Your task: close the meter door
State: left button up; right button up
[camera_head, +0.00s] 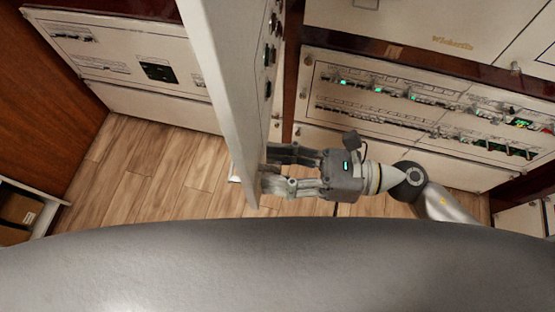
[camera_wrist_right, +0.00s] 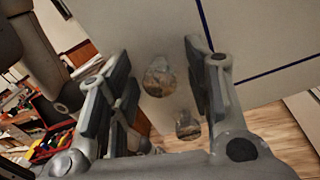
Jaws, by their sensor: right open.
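The meter door (camera_head: 228,80) is a pale panel standing open, seen nearly edge-on in the head view. Dark round fittings show on its right face. My right gripper (camera_head: 268,168) is at the lower part of that right face, its fingers pointing left at the door. It is open, with nothing between its fingers. In the right wrist view the open fingers frame two round shiny fittings on a pale panel (camera_wrist_right: 255,35) with a dark blue line. I cannot tell whether the fingertips touch the door. My left gripper is not in view.
A breaker panel (camera_head: 400,88) with green lights is behind my right arm. Another white panel (camera_head: 125,60) stands at the left. The wooden floor (camera_head: 160,160) is clear left of the door. A brown box (camera_head: 18,207) sits at the lower left. A red bin (camera_wrist_right: 45,125) shows in the wrist view.

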jog(key=shift+a, duration=0.15)
jog(key=shift+c, duration=0.2)
grip_shut()
